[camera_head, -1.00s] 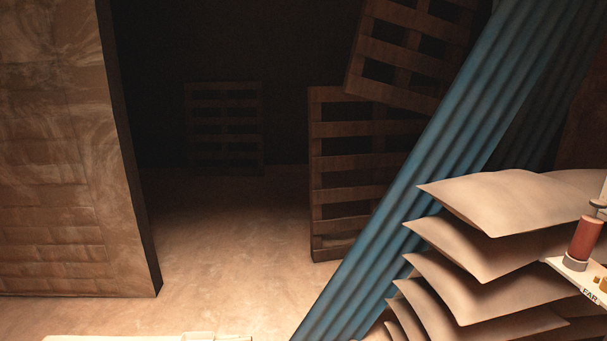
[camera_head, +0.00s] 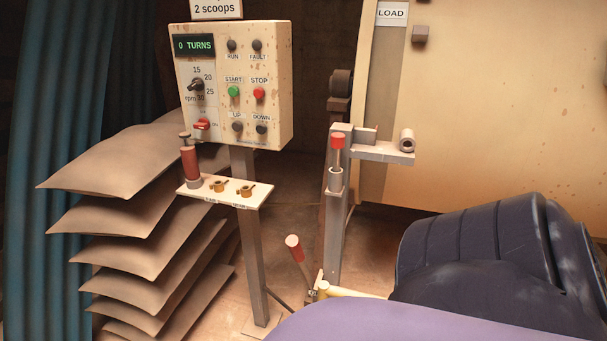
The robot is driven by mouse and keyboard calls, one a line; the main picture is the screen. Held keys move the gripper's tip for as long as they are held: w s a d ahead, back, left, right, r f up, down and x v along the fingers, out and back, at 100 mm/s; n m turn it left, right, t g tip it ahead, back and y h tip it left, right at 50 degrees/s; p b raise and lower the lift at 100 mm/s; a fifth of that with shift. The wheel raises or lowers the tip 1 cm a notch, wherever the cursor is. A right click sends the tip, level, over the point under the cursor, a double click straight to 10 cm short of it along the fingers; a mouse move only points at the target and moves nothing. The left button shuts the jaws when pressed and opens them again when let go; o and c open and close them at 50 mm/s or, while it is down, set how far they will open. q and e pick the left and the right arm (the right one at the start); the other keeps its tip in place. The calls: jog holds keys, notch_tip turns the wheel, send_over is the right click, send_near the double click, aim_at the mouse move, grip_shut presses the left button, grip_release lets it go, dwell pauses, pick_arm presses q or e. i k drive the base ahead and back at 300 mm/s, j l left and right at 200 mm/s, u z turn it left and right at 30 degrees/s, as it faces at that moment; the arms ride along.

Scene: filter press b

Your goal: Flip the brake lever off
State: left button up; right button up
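No lever in view carries a readable brake label. A short lever with a red grip (camera_head: 295,248) leans up and left, low near the floor, beside a yellow-ended bar (camera_head: 345,291). A second red-topped handle (camera_head: 338,141) stands upright at the top of a grey metal post (camera_head: 335,228). I cannot tell which one is the brake lever. Neither of my grippers shows in the head view.
A control box (camera_head: 240,115) with buttons and a dial stands on a post, with a small shelf (camera_head: 222,195) below. Stacked sacks (camera_head: 105,165) are at left. A large cream panel (camera_head: 500,110) and a dark ridged object (camera_head: 480,245) fill the right. A purple surface (camera_head: 430,325) crosses the bottom.

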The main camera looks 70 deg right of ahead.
aim_at(292, 242)
jog(key=z, duration=1.95)
